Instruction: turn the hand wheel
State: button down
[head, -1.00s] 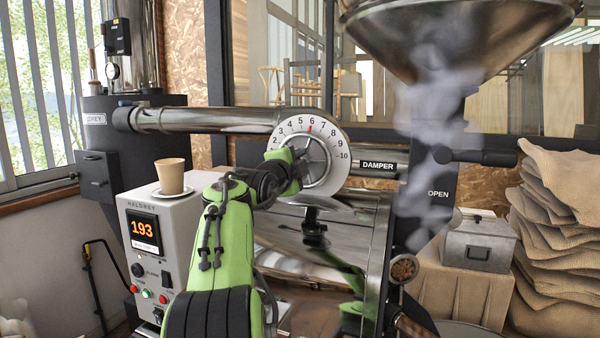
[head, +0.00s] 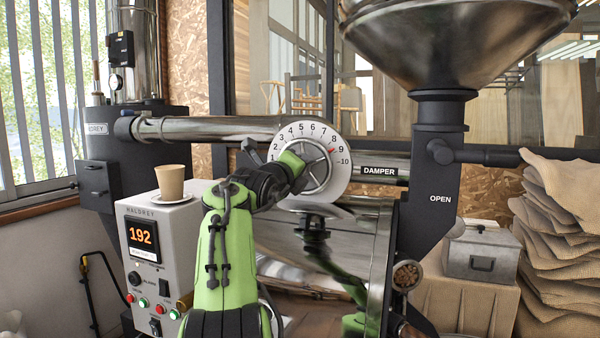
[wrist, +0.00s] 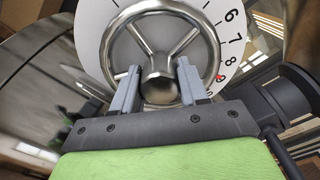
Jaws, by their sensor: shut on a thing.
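The hand wheel (head: 321,172) is a bright metal ring with spokes and a round hub, in front of a white numbered dial (head: 339,176). It fills the top of the wrist view (wrist: 205,30). A red pointer (head: 331,150) stands at about 9, also seen in the wrist view (wrist: 220,77). My gripper (head: 303,163) reaches the wheel from the left. In the wrist view, its two grey fingers (wrist: 160,86) stand on either side of the hub, shut on the wheel. The exact finger contact is hidden.
A steel pipe runs behind the dial. The hopper (head: 450,45) and a black chute marked OPEN stand right. Sacks (head: 570,240) and a metal box (head: 482,254) lie beyond.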

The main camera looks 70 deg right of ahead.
jog(key=shift+w+r+m, duration=0.15)
jog(key=shift+w+m, duration=0.05)
jog(key=shift+m, duration=0.3)
jog(key=shift+a+r, duration=0.1)
jog(key=shift+r, duration=0.05)
jog(key=c, duration=0.9)
grip_release()
jog(key=o, duration=0.3)
jog(key=shift+w, duration=0.1)
jog(key=shift+f, duration=0.2)
jog(key=a+b, duration=0.1)
jog(key=a, duration=0.4)
jog(key=a+b, duration=0.1)
jog(key=a, duration=0.4)
jog(key=w+a+b, duration=0.1)
jog(key=a, duration=0.4)
jog(key=shift+w+a+b, duration=0.1)
jog(key=shift+a+b, duration=0.15)
jog(key=shift+b, duration=0.15)
